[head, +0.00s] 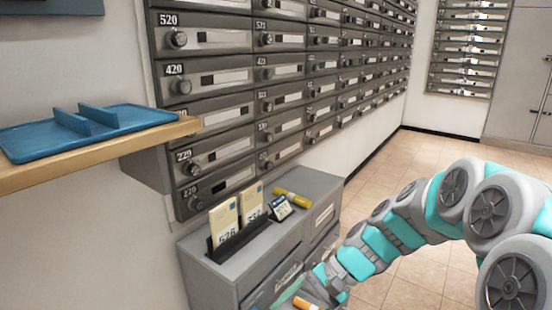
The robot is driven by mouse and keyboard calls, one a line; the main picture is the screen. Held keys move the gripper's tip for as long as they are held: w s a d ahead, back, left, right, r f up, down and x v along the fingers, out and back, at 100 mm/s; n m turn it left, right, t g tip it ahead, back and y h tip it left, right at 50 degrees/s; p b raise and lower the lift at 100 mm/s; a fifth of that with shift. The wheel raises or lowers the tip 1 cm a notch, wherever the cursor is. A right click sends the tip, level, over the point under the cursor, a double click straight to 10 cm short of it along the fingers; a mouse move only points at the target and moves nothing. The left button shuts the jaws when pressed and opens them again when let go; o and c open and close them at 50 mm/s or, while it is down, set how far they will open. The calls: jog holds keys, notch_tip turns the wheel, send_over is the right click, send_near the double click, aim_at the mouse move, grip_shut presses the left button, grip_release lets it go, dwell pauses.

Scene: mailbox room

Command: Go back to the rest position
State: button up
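My arm comes in from the right edge and reaches down and left to the front of a grey cabinet (205,262). My gripper (312,292) is at the bottom edge of the head view, low by the cabinet's drawer fronts. Its fingers are small and partly cut off, so I cannot tell whether they are open or shut. A small orange and white item (304,303) and a green item (289,291) show right beside it. I cannot tell whether the gripper touches them.
On the cabinet top are numbered envelopes (224,222) in a dark holder, a small dark-and-white item (279,207) and a yellow cylinder (292,198). A blue tray (40,142) sits on a wooden shelf (100,152) at left. Mailboxes (285,75) line the wall. Tiled floor (425,155) is open behind my arm.

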jog(key=s+d+r+n+h+p, duration=0.1)
jog(key=s+d+r+n+h, duration=0.1)
jog(key=s, duration=0.8)
jog(key=s+d+r+n+h+p, duration=0.1)
jog(key=s+d+r+n+h, duration=0.1)
jog(key=s+d+n+h, duration=0.3)
jog(key=s+d+h, duration=0.1)
jog(key=s+d, duration=0.3)
jog(key=s, duration=0.2)
jog(key=shift+s+d+r+h+p, duration=0.25)
jog(key=shift+d+r+h+p, duration=0.05)
jog(key=shift+r+h+p, duration=0.1)
